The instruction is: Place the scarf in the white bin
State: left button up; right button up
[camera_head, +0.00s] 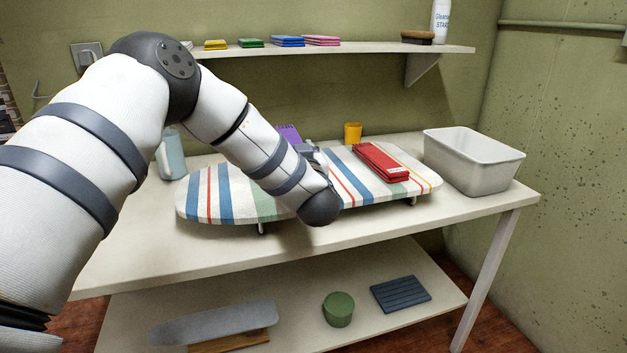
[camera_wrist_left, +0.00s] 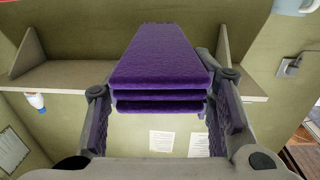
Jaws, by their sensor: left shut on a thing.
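My left gripper (camera_wrist_left: 163,100) is shut on a purple folded cloth (camera_wrist_left: 160,60), stacked in several layers between the two fingers in the left wrist view. In the head view, a corner of the purple cloth (camera_head: 288,134) shows behind my left forearm, above the ironing board; the gripper is mostly hidden there. A red folded cloth (camera_head: 380,161) lies on the right part of the striped ironing board. I cannot tell for certain which cloth is the scarf. The white bin (camera_head: 474,179) stands at the table's right end, open at the top; its visible inside looks empty. My right gripper is not in view.
The striped ironing board (camera_head: 205,200) lies on the white table (camera_head: 400,221). A yellow cup (camera_head: 353,132) stands behind it, and a pale blue jug (camera_head: 171,155) at the left. A shelf (camera_head: 350,51) with colored folded cloths and a bottle (camera_head: 440,20) runs above.

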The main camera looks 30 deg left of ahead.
pick_arm(q)
jog(key=f, duration=0.1)
jog(key=w+d+f, duration=0.1)
jog(key=d+f, duration=0.1)
jog(key=shift+w+f+b, duration=0.3)
jog(key=shift+f, duration=0.05)
jog(key=shift+w+d+f, duration=0.1)
jog(key=shift+d+f, duration=0.05)
jog(key=shift+f, duration=0.6)
jog(key=shift+w+d+f, duration=0.1)
jog(key=shift+d+f, duration=0.05)
jog(key=shift+f, duration=0.6)
jog(key=shift+f, duration=0.1)
jog(key=shift+f, duration=0.15)
jog(key=o, duration=1.2)
